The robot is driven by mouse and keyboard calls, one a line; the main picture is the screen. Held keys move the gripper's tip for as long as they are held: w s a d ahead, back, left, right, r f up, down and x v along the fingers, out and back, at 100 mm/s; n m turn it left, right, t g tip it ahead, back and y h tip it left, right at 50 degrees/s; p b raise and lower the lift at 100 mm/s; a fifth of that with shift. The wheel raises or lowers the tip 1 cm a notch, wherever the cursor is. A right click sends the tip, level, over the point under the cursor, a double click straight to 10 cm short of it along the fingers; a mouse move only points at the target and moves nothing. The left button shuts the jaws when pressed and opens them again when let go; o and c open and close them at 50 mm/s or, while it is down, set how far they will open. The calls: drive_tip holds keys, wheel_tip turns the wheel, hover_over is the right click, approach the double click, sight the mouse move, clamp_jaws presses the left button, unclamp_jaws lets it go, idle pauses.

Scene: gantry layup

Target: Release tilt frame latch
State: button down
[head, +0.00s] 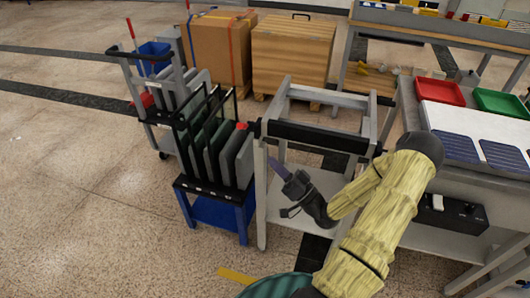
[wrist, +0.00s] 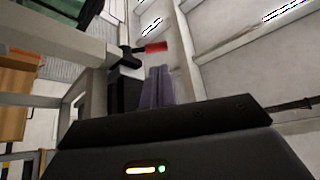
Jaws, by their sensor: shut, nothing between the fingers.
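The tilt frame (head: 318,138) is a grey open-topped stand with a black bar across its near side. A latch with a red handle (head: 241,125) sits at the bar's left end. In the wrist view the red latch handle (wrist: 155,47) points right from a black pivot on the grey post. My gripper (head: 273,162) is low in front of the stand, below the bar and right of the latch, with its purple fingers pointing up. In the wrist view my gripper (wrist: 158,70) shows its fingers together and empty, just below the red handle. I cannot tell whether they touch it.
A blue-based rack (head: 215,190) with upright dark panels stands close left of the stand. A workbench (head: 470,150) with red and green trays is at the right. Wooden crates (head: 290,50) stand behind. Floor at the front left is clear.

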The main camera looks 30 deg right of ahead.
drive_tip(key=v, duration=0.3)
drive_tip(key=shift+s+d, duration=0.15)
drive_tip(key=shift+s, duration=0.2)
drive_tip(key=shift+w, duration=0.25)
drive_tip(key=w+a+f+n+g+h, duration=0.4)
drive_tip(key=w+a+f+g+h, duration=0.25)
drive_tip(key=g, duration=0.55)
drive_tip(key=s+a+r+m+g+h+p, duration=0.1)
drive_tip(key=s+a+r+g+h, duration=0.15)
drive_tip(key=s+a+r, duration=0.35)
drive_tip(key=s+a+r+m+g+h, duration=0.1)
drive_tip(key=s+a+r+g+h, duration=0.2)
drive_tip(key=s+r, duration=0.45)
wheel_tip(320, 180, up, 24)
drive_tip(key=s+g+y+p, duration=0.1)
drive_tip(key=p, duration=2.4)
drive_tip(key=shift+f+p, duration=0.2)
drive_tip(key=shift+p, duration=0.15)
